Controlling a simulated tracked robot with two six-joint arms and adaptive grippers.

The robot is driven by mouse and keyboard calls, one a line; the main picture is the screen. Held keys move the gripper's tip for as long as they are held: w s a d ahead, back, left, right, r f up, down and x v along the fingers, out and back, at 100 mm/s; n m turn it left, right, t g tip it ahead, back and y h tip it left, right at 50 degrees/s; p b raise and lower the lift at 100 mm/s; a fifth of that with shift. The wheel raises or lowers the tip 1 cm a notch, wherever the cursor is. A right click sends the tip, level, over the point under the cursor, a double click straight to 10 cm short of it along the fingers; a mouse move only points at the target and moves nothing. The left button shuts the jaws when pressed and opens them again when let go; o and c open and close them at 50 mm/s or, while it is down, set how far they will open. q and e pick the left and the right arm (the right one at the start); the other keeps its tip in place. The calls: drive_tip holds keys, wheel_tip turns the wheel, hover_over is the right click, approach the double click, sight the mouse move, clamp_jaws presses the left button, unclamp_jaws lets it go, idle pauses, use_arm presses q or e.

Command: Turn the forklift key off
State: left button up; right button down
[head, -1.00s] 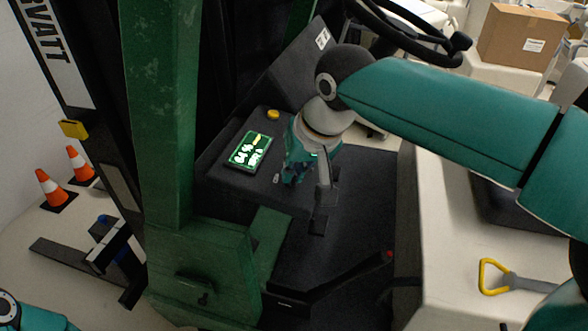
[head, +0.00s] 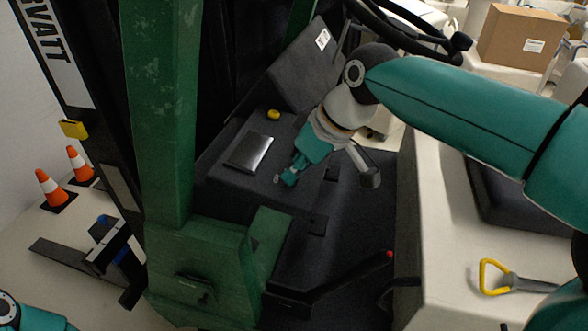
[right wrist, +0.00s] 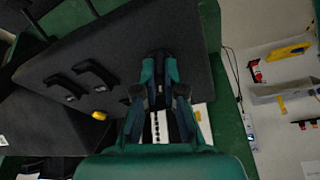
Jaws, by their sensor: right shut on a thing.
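The forklift's dark console (head: 225,185) carries a small rectangular display (head: 250,152), which is dark. My right gripper (head: 287,180) reaches down from the right to the console, just right of the display. Its fingers are shut on the forklift key, at the console's front edge area. The key is mostly hidden by the fingers, and its exact angle cannot be made out. In the right wrist view the gripper (right wrist: 159,75) points at the dark console surface. My left gripper is outside the head view.
A yellow button (head: 273,115) sits on the console behind the display. A steering wheel (head: 410,35) is above, and a green mast post (head: 155,110) stands left. A red-tipped lever (head: 389,254) is low in front. Orange cones (head: 52,188) stand on the floor at left.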

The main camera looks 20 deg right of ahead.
drive_tip(key=shift+w+d+r+n+g+y, duration=0.1)
drive_tip(key=shift+n+g+y, duration=0.15)
drive_tip(key=shift+n, duration=0.85)
drive_tip(key=shift+w+n+g+y, duration=0.15)
drive_tip(key=shift+n+y, duration=0.1)
drive_tip(key=shift+n, duration=0.85)
drive_tip(key=shift+s, duration=0.1)
drive_tip(key=c, duration=1.3)
unclamp_jaws()
drive_tip(key=v, duration=1.2)
